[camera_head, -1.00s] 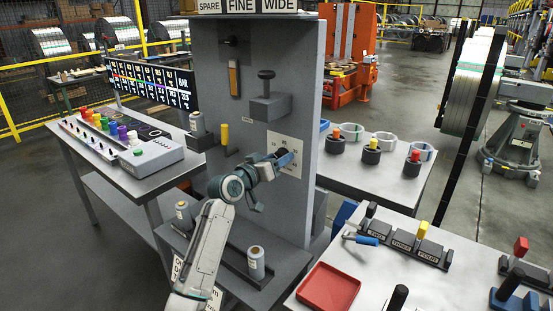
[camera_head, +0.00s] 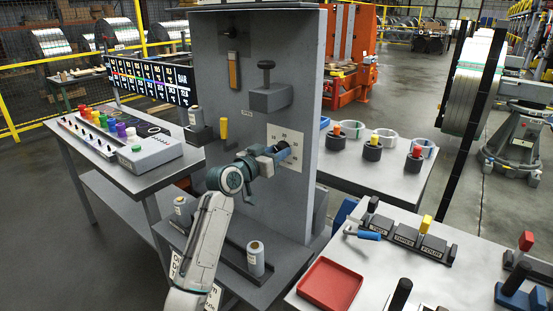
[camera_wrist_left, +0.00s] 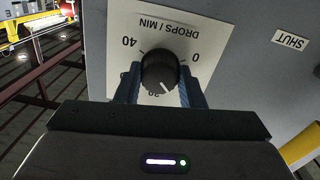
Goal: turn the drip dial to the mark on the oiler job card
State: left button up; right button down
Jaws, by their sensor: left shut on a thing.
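The drip dial (camera_wrist_left: 159,72) is a black round knob on a white plate (camera_wrist_left: 122,22) printed DROPS / MIN, upside down in the left wrist view. Its white pointer line points down and slightly right in that view, near the partly hidden 20; 40 is at left and 0 at right. My left gripper (camera_wrist_left: 160,88) has its blue fingers on both sides of the knob, shut on it. In the head view the left gripper (camera_head: 286,154) reaches the white plate (camera_head: 290,136) on the grey panel. No job card is readable. My right gripper is not in view.
A grey plunger block (camera_head: 270,98) and a yellow handle (camera_head: 224,128) stick out from the panel near my left arm. Bottles (camera_head: 255,259) stand on the shelf below. A red tray (camera_head: 330,285) lies on the right table. A SHUT label (camera_wrist_left: 290,40) is beside the dial plate.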

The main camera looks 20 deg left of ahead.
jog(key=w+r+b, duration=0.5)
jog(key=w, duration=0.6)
pick_arm(q)
jog(key=shift+d+m+y+b, duration=0.1)
jog(key=shift+m+y+b, duration=0.3)
jog(key=shift+m+b, duration=6.15)
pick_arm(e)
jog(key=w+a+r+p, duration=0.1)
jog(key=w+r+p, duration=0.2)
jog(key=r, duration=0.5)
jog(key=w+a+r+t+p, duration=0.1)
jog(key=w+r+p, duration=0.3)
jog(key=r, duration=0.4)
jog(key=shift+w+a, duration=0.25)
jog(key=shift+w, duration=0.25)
pick_arm(q)
jog(key=m, duration=0.7)
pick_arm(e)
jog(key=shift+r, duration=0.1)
pick_arm(q)
jog(key=o, duration=1)
